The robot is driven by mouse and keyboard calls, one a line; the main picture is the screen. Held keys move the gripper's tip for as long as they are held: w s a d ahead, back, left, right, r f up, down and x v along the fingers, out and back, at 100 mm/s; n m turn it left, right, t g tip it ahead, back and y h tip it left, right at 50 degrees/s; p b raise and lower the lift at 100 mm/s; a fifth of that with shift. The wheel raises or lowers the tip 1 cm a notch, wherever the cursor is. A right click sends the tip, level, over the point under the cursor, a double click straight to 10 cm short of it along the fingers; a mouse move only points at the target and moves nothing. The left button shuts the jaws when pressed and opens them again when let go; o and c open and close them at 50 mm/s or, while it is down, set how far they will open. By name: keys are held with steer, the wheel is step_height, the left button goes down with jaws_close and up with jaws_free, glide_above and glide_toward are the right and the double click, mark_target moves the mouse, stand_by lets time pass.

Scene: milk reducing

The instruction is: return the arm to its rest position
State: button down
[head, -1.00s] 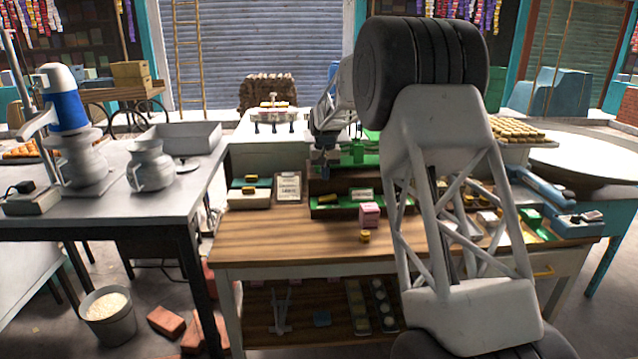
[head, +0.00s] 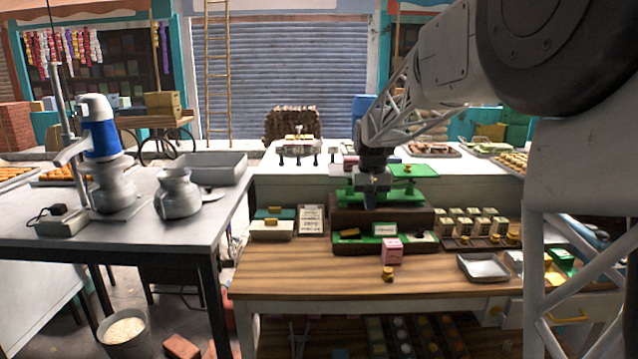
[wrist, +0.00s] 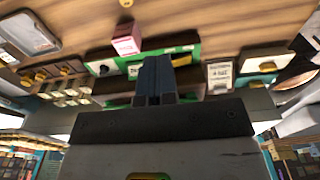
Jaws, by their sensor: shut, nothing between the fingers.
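My gripper (head: 370,196) hangs from my raised arm over the back middle of the wooden workbench (head: 330,277), in front of a green stand (head: 412,193). In the wrist view my gripper (wrist: 155,62) has its two dark fingers pressed together with nothing between them. A green tray (head: 352,246) with a small label card lies below and near the fingers. A pink box (head: 392,251) stands on the bench in front of it, and also shows in the wrist view (wrist: 126,44). My arm links cover the right side of the head view.
A small yellow-brown piece (head: 388,273) lies before the pink box. A metal tray (head: 483,267) and several small boxes are to the right. A label card (head: 311,219) stands at left. A grey table (head: 120,226) holds metal jugs. The bench's front left is clear.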

steer(key=s+d+r, duration=0.2)
steer(key=s+r, duration=0.1)
steer(key=s, duration=1)
steer(key=s+d+f, duration=0.1)
steer(key=s+f, duration=0.1)
steer(key=s, duration=1)
steer(key=s+d+f+t, duration=0.1)
steer(key=s+f, duration=0.2)
steer(key=s, duration=0.9)
steer(key=s+d+f, duration=0.1)
steer(key=s+f, duration=0.1)
steer(key=s, duration=1)
steer(key=shift+f+t, duration=0.3)
steer(key=shift+t, duration=0.1)
steer(key=shift+s, duration=0.1)
